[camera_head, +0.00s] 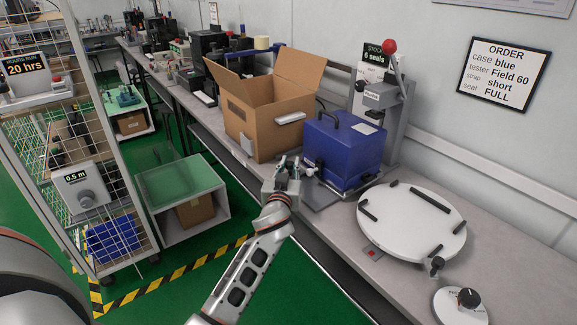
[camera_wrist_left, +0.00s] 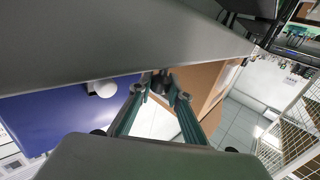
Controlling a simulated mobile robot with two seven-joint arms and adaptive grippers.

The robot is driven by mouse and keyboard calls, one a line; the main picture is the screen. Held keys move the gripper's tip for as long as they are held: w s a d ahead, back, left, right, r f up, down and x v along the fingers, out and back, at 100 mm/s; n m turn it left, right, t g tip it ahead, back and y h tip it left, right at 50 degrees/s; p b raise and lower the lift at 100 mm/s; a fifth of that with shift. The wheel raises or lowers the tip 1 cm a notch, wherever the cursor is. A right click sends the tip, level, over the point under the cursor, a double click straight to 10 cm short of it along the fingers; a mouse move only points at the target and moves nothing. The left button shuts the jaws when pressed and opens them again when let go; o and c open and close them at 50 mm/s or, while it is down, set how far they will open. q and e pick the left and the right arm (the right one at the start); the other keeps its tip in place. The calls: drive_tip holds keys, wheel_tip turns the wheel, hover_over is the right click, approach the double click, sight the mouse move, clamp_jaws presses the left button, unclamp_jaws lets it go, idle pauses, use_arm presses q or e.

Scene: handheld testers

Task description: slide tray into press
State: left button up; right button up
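The press (camera_head: 388,97) is a grey stand with a red ball on its lever, at the back of the bench. The blue case (camera_head: 343,150), with a dark handle on top, sits in front of it on a flat grey tray (camera_head: 318,197). My left gripper (camera_head: 290,161) is at the tray's left side, beside the case. In the left wrist view its fingertips (camera_wrist_left: 162,88) are close together around a small dark piece; I cannot tell if they press on it. The blue case (camera_wrist_left: 60,118) also shows there. My right gripper is out of view.
An open cardboard box (camera_head: 258,128) stands left of the case, close to my gripper. A round white turntable (camera_head: 412,225) with black bars lies to the right, and a dial (camera_head: 468,298) sits nearer. A wire rack (camera_head: 85,190) stands on the left.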

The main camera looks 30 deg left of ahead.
use_arm(q)
drive_tip(key=o, duration=0.4)
drive_tip(key=v, duration=1.2)
